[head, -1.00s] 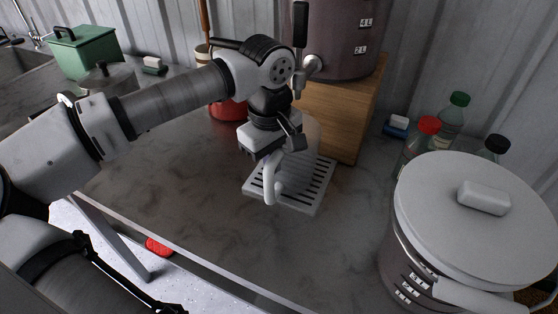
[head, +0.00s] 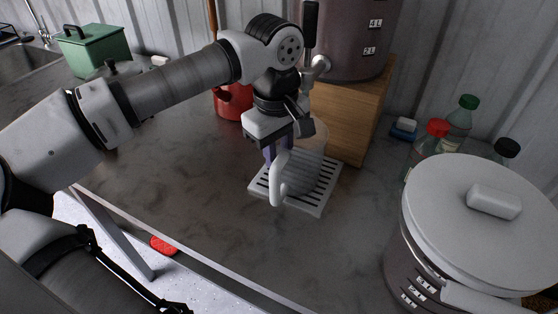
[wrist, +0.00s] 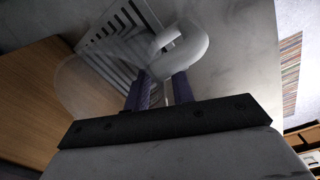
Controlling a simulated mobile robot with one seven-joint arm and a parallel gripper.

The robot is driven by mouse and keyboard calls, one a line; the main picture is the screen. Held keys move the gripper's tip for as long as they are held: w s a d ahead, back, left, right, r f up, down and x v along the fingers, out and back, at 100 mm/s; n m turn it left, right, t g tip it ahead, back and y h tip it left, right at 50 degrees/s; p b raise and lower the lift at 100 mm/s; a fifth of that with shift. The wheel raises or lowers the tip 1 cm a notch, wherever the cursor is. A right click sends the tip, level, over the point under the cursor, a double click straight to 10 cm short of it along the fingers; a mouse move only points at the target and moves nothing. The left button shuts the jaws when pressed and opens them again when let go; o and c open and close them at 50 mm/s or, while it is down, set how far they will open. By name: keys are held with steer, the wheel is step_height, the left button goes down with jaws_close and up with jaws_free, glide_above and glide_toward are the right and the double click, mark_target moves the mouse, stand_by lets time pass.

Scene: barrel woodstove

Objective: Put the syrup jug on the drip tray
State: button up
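The syrup jug (head: 308,160) is clear, with a thick white handle (head: 278,184) facing the front left. It looks upright and appears to rest on the slatted light-grey drip tray (head: 322,202). My gripper (head: 272,160) is above and beside the handle, its purple fingers pointing down. In the wrist view, the fingers (wrist: 160,82) are spread apart around the near part of the white handle (wrist: 188,50), with gaps showing. The clear jug body (wrist: 85,85) is left of the fingers there, over the drip tray's slats (wrist: 112,45). The jug's base contact is partly hidden.
A wooden block (head: 345,120) carrying a large dark pot (head: 350,40) with a tap stands behind the tray. A lidded pot (head: 480,220) and several bottles (head: 458,125) are at the right. A red container (head: 232,102) is behind my arm. The counter left of the tray is clear.

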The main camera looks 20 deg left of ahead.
step_height(320, 180, up, 9)
steer(key=b, duration=0.1)
steer(key=shift+s+r, duration=0.15)
steer(key=shift+r, duration=0.05)
